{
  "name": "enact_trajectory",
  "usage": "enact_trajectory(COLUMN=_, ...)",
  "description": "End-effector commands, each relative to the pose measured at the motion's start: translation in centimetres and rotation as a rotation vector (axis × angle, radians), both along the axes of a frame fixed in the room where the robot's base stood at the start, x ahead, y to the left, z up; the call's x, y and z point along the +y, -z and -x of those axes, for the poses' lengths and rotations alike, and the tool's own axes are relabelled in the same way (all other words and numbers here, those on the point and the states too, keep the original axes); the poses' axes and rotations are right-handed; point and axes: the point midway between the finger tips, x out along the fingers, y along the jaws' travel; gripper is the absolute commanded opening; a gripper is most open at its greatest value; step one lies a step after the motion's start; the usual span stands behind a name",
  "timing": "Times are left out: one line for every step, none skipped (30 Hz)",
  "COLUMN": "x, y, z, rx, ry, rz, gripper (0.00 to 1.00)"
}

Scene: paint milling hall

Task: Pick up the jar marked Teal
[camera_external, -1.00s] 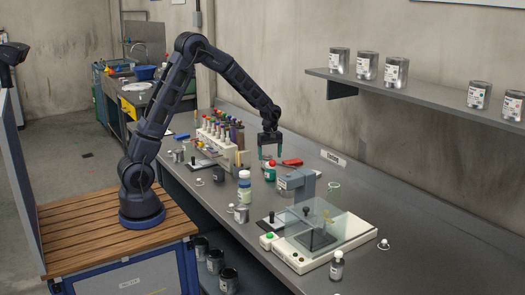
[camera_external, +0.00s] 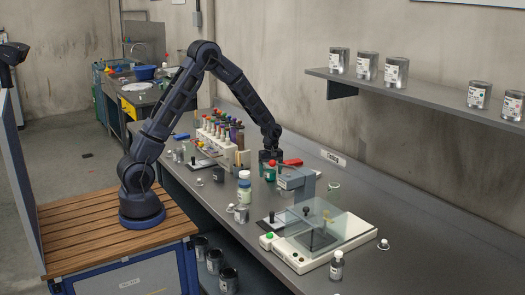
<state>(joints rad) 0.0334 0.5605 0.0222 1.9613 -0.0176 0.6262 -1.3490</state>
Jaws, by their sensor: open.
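No label is legible at this size, so I cannot tell which jar is marked Teal. A white-capped jar with a green lower part (camera_external: 244,190) stands upright on the bench. A small jar with a red and green look (camera_external: 270,173) stands to its right and farther back. My gripper (camera_external: 268,160) is open and low over the bench, just behind that small jar in the picture. Its fingertips are largely hidden, and I cannot tell whether anything is between them.
A grey stand instrument (camera_external: 297,184) is close to the right of my gripper. A red object (camera_external: 293,162) lies behind it. A rack of coloured bottles (camera_external: 222,133) stands left. A balance with a glass cover (camera_external: 318,240) is in front. Tins (camera_external: 367,66) line the wall shelf.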

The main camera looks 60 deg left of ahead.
Motion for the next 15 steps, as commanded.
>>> enact_trajectory(x=0.00, y=-0.01, z=0.00, rx=0.000, ry=0.000, rz=0.000, gripper=0.77)
enact_trajectory(x=0.00, y=-0.02, z=0.00, rx=0.000, ry=0.000, rz=0.000, gripper=0.71)
enact_trajectory(x=0.00, y=-0.02, z=0.00, rx=0.000, ry=0.000, rz=0.000, gripper=0.64)
enact_trajectory(x=0.00, y=-0.02, z=-0.01, rx=0.000, ry=0.000, rz=0.000, gripper=0.58)
enact_trajectory(x=0.01, y=-0.03, z=0.00, rx=0.000, ry=0.000, rz=0.000, gripper=0.52)
enact_trajectory(x=0.01, y=-0.03, z=0.00, rx=0.000, ry=0.000, rz=0.000, gripper=0.44)
enact_trajectory(x=0.01, y=-0.03, z=-0.01, rx=0.000, ry=0.000, rz=0.000, gripper=0.38)
enact_trajectory(x=0.01, y=-0.04, z=-0.01, rx=0.000, ry=0.000, rz=0.000, gripper=0.32)
enact_trajectory(x=0.00, y=-0.04, z=-0.01, rx=0.000, ry=0.000, rz=0.000, gripper=0.27)
enact_trajectory(x=0.01, y=-0.06, z=-0.02, rx=0.000, ry=0.000, rz=0.000, gripper=0.27)
enact_trajectory(x=0.01, y=-0.06, z=-0.02, rx=0.000, ry=0.000, rz=0.000, gripper=0.27)
enact_trajectory(x=0.01, y=-0.06, z=-0.02, rx=0.000, ry=0.000, rz=0.000, gripper=0.27)
enact_trajectory(x=0.01, y=-0.06, z=-0.02, rx=0.000, ry=0.000, rz=0.000, gripper=0.27)
enact_trajectory(x=0.01, y=-0.06, z=-0.02, rx=0.000, ry=0.000, rz=0.000, gripper=0.27)
enact_trajectory(x=0.01, y=-0.09, z=-0.02, rx=0.000, ry=0.000, rz=0.000, gripper=0.27)
